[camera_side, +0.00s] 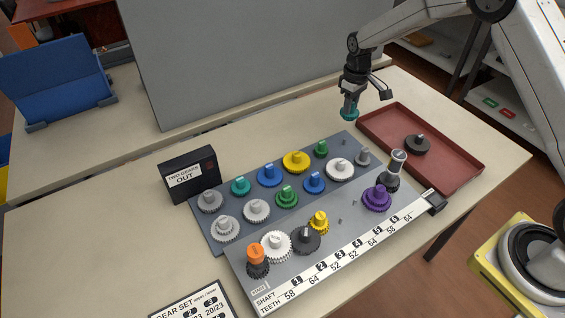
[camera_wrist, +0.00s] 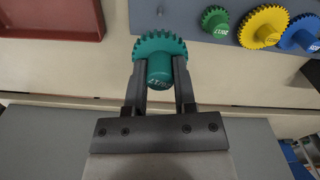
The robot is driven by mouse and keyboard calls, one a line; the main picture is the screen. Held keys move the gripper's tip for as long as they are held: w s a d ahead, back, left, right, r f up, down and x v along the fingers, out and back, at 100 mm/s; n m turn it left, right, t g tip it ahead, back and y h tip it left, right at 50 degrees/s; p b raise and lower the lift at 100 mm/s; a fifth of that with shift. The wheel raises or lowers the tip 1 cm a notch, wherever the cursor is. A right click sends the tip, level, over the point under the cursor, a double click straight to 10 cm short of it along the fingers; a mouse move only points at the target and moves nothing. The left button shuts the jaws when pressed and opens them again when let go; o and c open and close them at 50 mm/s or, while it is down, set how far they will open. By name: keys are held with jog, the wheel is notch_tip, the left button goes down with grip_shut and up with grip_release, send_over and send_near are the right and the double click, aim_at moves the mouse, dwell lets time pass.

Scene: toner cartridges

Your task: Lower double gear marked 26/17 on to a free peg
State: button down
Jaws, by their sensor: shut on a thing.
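My gripper (camera_side: 349,104) is shut on a teal double gear (camera_wrist: 161,44), whose hub carries a mark that seems to read 26/17. The gear (camera_side: 349,115) hangs in the air beyond the back edge of the gear board, left of the red tray. In the wrist view the two fingers (camera_wrist: 160,72) clasp the hub from both sides. A bare peg (camera_side: 344,142) stands at the back of the blue-grey storage board (camera_side: 222,245). Small bare pegs (camera_side: 340,220) also show on the front shaft board, between the yellow and purple gears.
Several gears, among them a yellow one (camera_side: 296,161) and a white one (camera_side: 340,169), fill the storage board. The red tray (camera_side: 461,172) holds a dark gear (camera_side: 417,144). A black sign box (camera_side: 190,174) stands left. An orange-topped shaft (camera_side: 256,256) and grey-topped post (camera_side: 397,162) rise at the shaft board's ends.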

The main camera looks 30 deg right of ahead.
aim_at(349, 116)
jog(key=shift+f, duration=1.9)
jog(key=shift+f, duration=0.2)
jog(key=shift+f, duration=1.75)
jog(key=shift+f, duration=1.3)
dwell(1.1)
jog(key=shift+c, duration=1.7)
grip_release()
jog(key=shift+r, duration=0.1)
jog(key=shift+r, duration=3.85)
